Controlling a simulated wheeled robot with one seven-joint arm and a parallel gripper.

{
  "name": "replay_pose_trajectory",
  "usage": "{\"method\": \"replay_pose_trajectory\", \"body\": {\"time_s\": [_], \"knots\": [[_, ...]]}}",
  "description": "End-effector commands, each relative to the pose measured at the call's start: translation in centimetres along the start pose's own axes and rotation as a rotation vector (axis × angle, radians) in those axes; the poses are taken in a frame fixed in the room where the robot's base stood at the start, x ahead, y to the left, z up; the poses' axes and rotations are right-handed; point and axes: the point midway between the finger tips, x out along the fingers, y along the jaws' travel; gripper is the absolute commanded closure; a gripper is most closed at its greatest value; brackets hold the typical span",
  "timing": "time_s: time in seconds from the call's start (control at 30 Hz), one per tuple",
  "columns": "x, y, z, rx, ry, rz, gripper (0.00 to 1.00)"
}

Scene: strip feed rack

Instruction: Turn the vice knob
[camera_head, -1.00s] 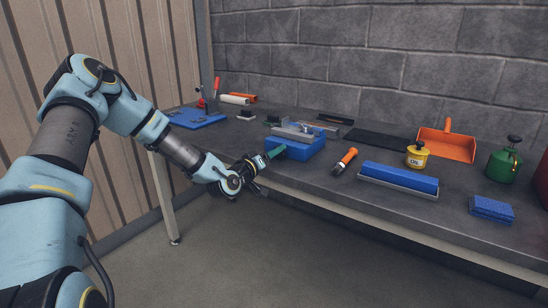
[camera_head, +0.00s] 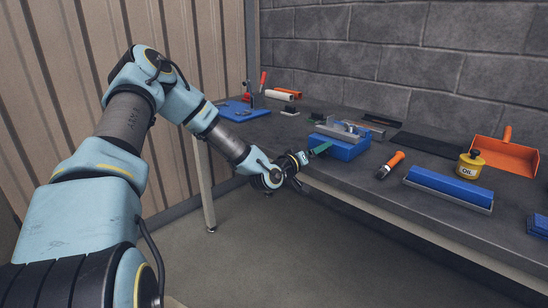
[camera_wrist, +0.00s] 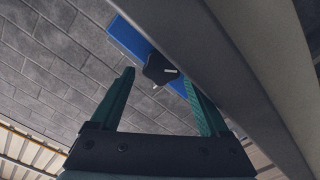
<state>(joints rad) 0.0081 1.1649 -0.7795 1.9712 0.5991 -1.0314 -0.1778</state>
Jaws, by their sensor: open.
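The vice (camera_head: 346,148) has a blue base and a grey metal top, and sits at the front edge of the bench. Its dark, lobed knob (camera_wrist: 158,69) shows in the wrist view against the blue base (camera_wrist: 124,36). My gripper (camera_head: 321,149) is open, with green fingers, close to the vice's front left side. In the wrist view my gripper (camera_wrist: 160,78) has one finger on each side of the knob in the picture, with visible gaps. I cannot tell how far the fingertips reach along the knob. The knob is not distinguishable in the head view.
An orange-handled brush (camera_head: 391,164), a blue roller-like block (camera_head: 448,187) and a yellow oil can (camera_head: 470,163) stand right of the vice. An orange dustpan (camera_head: 506,156) lies behind. A blue plate (camera_head: 243,111) is at the bench's far left. The bench edge runs beside my gripper.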

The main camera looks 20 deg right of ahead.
Motion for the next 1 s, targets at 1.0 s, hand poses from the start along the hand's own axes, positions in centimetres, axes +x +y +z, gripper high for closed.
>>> {"method": "replay_pose_trajectory", "body": {"time_s": [1.0], "knots": [[-11.6, -0.3, -0.1, 0.286, -0.088, -0.047, 0.14]]}}
